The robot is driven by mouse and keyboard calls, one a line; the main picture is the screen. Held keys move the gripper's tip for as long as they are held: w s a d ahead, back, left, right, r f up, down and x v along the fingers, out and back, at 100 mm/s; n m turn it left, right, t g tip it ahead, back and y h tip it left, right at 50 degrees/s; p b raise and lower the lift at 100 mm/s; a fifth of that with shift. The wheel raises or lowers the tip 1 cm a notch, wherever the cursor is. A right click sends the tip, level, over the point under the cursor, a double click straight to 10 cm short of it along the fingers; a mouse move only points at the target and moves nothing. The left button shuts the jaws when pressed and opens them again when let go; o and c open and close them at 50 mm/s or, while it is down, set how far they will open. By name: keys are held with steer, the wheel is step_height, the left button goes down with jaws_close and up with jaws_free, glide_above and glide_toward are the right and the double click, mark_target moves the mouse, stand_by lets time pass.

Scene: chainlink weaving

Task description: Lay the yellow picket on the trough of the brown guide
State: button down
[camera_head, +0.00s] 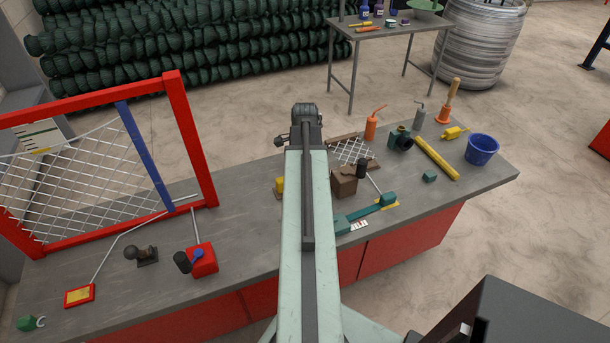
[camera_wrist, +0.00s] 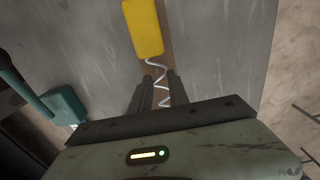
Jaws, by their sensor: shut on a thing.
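The yellow picket shows in the wrist view as a zigzag wire with a yellow block (camera_wrist: 143,28) at its far end. My gripper (camera_wrist: 160,78) is shut on the wire, just short of the block. A brown strip, apparently the brown guide (camera_wrist: 168,28), runs beneath the picket in line with it. I cannot tell whether the wire touches it or hangs just above. In the head view the yellow block (camera_head: 279,186) shows left of my arm. My arm hides my gripper and most of the guide there.
Right of my arm stand a brown block (camera_head: 343,183), a wire mesh piece (camera_head: 352,150) and a teal tool (camera_head: 362,213). A red frame with chain-link mesh (camera_head: 190,135) stands at left. A blue bucket (camera_head: 482,150) is at the right end. Bare bench lies around the yellow block.

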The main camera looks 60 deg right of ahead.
steer(key=shift+f, duration=0.35)
steer(key=c, duration=1.2)
jaws_free()
steer(key=shift+o, duration=0.2)
steer(key=shift+r, duration=0.15)
step_height(320, 180, up, 8)
steer(key=p, duration=0.7)
steer(key=shift+p, duration=0.35)
steer(key=shift+f, duration=0.2)
